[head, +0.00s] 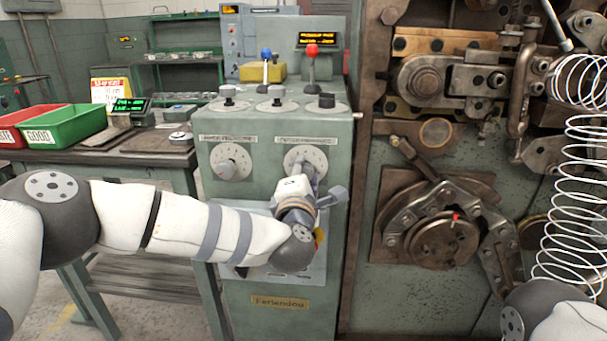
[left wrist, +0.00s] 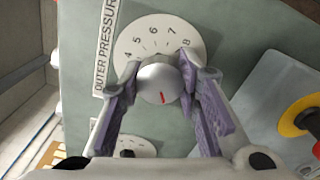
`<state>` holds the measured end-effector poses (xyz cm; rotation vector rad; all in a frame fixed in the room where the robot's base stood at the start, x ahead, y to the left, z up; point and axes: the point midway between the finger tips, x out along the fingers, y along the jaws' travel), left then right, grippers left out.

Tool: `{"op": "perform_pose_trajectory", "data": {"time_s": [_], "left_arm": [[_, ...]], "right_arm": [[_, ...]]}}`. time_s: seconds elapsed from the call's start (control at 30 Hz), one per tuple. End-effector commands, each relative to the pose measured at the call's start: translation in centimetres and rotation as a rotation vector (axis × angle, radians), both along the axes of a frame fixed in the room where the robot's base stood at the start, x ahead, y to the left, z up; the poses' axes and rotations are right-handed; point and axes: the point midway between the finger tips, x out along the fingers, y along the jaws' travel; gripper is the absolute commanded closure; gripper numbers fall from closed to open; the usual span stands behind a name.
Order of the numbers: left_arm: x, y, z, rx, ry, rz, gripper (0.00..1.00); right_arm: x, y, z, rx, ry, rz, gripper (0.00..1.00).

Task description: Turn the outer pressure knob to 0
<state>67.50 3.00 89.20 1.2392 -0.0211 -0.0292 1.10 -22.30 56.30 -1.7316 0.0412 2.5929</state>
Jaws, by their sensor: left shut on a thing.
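The outer pressure knob (left wrist: 158,82) is a round silver-grey knob with a red mark, on a white dial (left wrist: 130,50) numbered in black. The numbers 4 to 8 show along the dial's upper edge; the rest is hidden by the knob and fingers. The red mark lies on the side of the knob nearest my wrist, away from those numbers. My left gripper (left wrist: 160,73) is shut on the knob, one purple-padded finger on each side. In the head view, my left gripper (head: 308,174) is at the right-hand dial (head: 297,155) of the green cabinet. My right gripper is out of view.
A second dial with a knob (head: 229,169) is left of the held one. Several small knobs and two levers, blue (head: 266,54) and red (head: 312,51), stand on the cabinet top. A yellow-and-red button (left wrist: 300,115) is close by my gripper. The coiling machine (head: 440,240) stands right.

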Motion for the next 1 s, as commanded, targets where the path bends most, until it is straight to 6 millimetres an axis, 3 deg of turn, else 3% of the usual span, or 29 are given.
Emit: {"op": "perform_pose_trajectory", "data": {"time_s": [0.47, 0.5, 0.57, 0.87, 1.0], "left_arm": [[0.0, -0.1, 0.1, -0.012, 0.000, -0.002, 0.98], [0.0, -0.1, 0.1, -0.012, 0.000, -0.002, 0.61], [0.0, -0.1, 0.1, -0.012, 0.000, -0.002, 0.49], [-0.1, -0.1, 0.0, -0.011, 0.000, -0.001, 0.49], [-2.0, 0.0, 0.0, -0.011, 0.002, -0.004, 0.49]], "right_arm": [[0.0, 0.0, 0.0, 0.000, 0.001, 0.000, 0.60], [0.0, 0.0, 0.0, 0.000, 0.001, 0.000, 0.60], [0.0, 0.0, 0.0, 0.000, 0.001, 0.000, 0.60], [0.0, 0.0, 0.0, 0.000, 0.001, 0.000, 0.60], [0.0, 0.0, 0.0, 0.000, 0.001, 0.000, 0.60]]}}
